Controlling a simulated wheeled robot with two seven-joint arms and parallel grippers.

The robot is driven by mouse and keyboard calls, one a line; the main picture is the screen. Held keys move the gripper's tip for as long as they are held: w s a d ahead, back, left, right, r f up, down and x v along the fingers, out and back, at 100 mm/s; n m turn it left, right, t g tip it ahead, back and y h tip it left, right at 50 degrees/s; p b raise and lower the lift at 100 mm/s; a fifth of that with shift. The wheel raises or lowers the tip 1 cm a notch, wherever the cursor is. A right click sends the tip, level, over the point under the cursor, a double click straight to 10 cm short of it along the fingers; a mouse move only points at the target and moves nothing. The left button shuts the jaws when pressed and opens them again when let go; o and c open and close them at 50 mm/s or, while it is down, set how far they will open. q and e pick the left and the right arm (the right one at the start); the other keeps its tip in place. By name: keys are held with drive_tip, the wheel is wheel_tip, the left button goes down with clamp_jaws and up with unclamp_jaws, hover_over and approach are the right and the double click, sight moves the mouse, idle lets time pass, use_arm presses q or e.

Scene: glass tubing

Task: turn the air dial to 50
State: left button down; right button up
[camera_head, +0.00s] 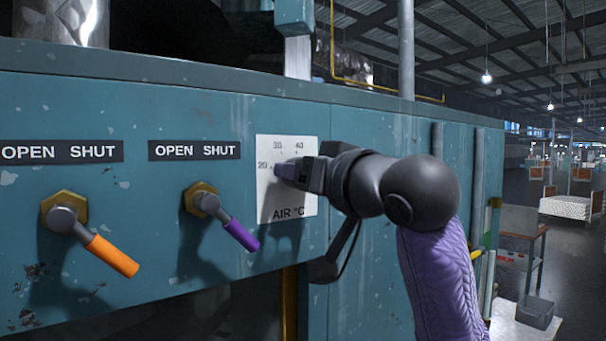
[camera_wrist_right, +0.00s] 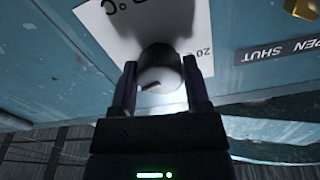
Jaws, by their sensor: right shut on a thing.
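The air dial's white plate (camera_head: 285,203) is on the teal panel in the head view, marked "AIR °C", with 20, 30 and 40 readable. My right gripper (camera_head: 288,172) is at the plate and hides most of the dial and the right part of its scale. In the right wrist view, the dial's rounded knob (camera_wrist_right: 160,70) sits between the two fingers of my right gripper (camera_wrist_right: 161,88), which is shut on it. A dark mark shows on the knob's face. I cannot tell which number the dial points to. My left gripper is not in view.
Left of the dial are two valve levers under "OPEN SHUT" labels, one with a purple handle (camera_head: 241,235), one with an orange handle (camera_head: 111,256). Both handles slant down to the right. A grey bin (camera_head: 535,311) stands at the lower right. The hall is open beyond.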

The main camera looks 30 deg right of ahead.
drive_tip(key=shift+w+f+m, duration=0.1)
drive_tip(key=shift+f+m, duration=0.1)
drive_tip(key=shift+m, duration=0.1)
idle(0.4)
drive_tip(key=o, duration=1)
drive_tip(key=shift+o, duration=1.4)
drive_tip(key=shift+r, duration=0.15)
drive_tip(key=s+b, duration=0.4)
drive_tip(key=s, duration=0.6)
drive_tip(key=shift+d, duration=0.2)
